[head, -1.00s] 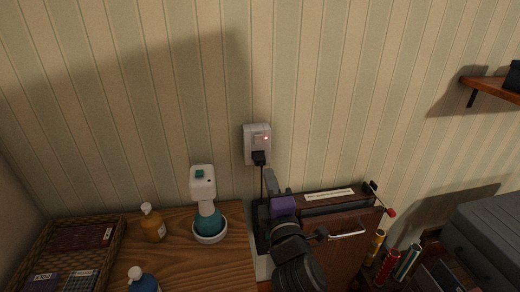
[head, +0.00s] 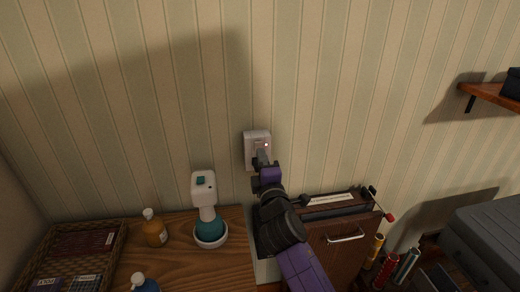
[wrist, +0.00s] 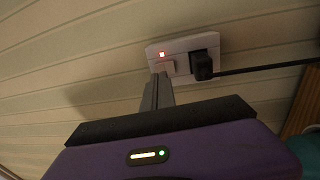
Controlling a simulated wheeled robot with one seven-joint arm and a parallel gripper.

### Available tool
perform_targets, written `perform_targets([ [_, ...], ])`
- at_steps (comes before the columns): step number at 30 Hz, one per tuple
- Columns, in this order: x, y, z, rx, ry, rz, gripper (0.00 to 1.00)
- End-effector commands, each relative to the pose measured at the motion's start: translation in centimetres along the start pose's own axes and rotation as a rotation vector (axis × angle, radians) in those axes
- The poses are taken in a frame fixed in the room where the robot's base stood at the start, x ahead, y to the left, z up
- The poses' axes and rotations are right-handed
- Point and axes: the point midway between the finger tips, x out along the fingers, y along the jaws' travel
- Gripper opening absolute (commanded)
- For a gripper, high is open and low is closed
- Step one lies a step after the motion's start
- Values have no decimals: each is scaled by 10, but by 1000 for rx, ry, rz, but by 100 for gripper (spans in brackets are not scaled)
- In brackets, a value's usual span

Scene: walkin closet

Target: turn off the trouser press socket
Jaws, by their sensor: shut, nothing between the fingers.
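The trouser press socket (head: 256,142) is a white wall plate on the striped wall. A small red light glows on it in the wrist view (wrist: 183,52), beside a rocker switch (wrist: 167,67). A black plug (wrist: 203,66) with a cord sits in the socket. My gripper (head: 262,156) is shut and empty, in front of the socket. In the wrist view its fingertips (wrist: 160,77) are at the lower edge of the switch; I cannot tell whether they touch it. The wooden trouser press (head: 345,240) stands below and to the right, partly hidden by my arm.
Several coloured cylinders and a grey case (head: 485,235) are at the right. The wall around the socket is clear.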

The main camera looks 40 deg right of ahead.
Motion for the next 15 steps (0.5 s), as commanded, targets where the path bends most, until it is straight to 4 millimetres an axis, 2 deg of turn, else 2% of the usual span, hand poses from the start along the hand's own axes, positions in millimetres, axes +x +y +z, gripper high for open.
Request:
perform_targets([
  [3,16,1,0,-2,1,1,0],
  [6,24,0,0,-1,1,0,0],
  [15,28,0,0,0,1,0,0],
])
